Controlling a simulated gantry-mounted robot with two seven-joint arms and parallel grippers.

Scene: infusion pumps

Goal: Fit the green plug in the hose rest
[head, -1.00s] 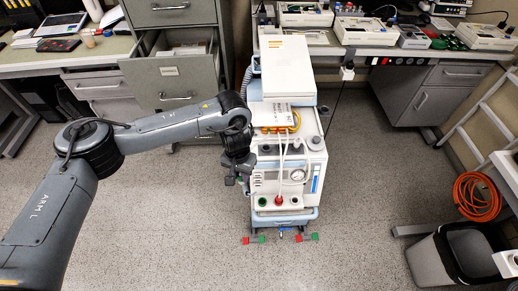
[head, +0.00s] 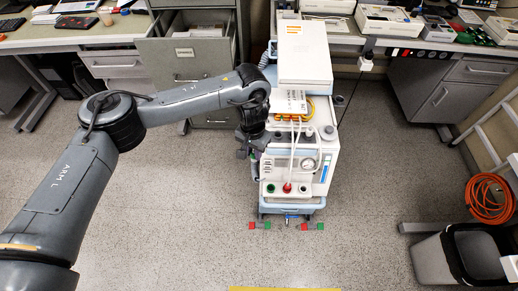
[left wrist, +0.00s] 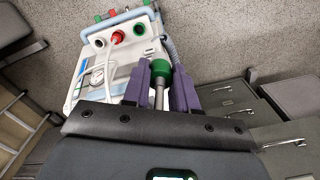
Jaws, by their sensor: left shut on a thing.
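The pump cart (head: 300,155) stands in the middle of the head view, with a row of round ports on its front ledge. The ledge has a green port (head: 271,188) at left, a red plug (head: 287,187) in the middle and a dark port (head: 304,190) at right. I cannot tell for sure which part is the hose rest. My left gripper (head: 250,148) is beside the cart's left side. In the left wrist view its purple fingers are shut on the green plug (left wrist: 160,68), with a metal stem behind. The plug is apart from the white-rimmed port (left wrist: 139,29) and red plug (left wrist: 118,37).
Pale hoses (head: 294,150) hang over the cart front. An open drawer cabinet (head: 190,65) stands behind my left arm. A bin (head: 440,262) and an orange hose coil (head: 489,199) are at right.

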